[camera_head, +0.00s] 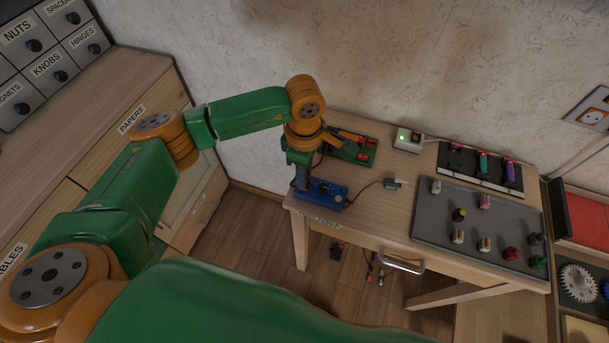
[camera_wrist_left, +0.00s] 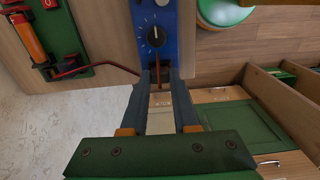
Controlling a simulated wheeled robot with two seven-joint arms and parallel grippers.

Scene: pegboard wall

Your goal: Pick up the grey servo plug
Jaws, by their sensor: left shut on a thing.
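My left gripper (camera_head: 301,186) is at the left end of the blue box (camera_head: 325,193) on the table, fingers pointing down. In the left wrist view the fingertips (camera_wrist_left: 158,74) are close together beside the blue box (camera_wrist_left: 154,40) with its black dial. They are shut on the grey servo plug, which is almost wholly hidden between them. A thin reddish-brown cable (camera_wrist_left: 108,66) runs from the green board (camera_wrist_left: 60,35) to the fingertips. My right gripper is in neither view.
A small light plug (camera_head: 391,183) on a cable lies right of the blue box. A white box with a green light (camera_head: 408,140) stands at the back. A grey tray (camera_head: 450,215) with several small knobs fills the right. The table (camera_head: 375,215) is clear between.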

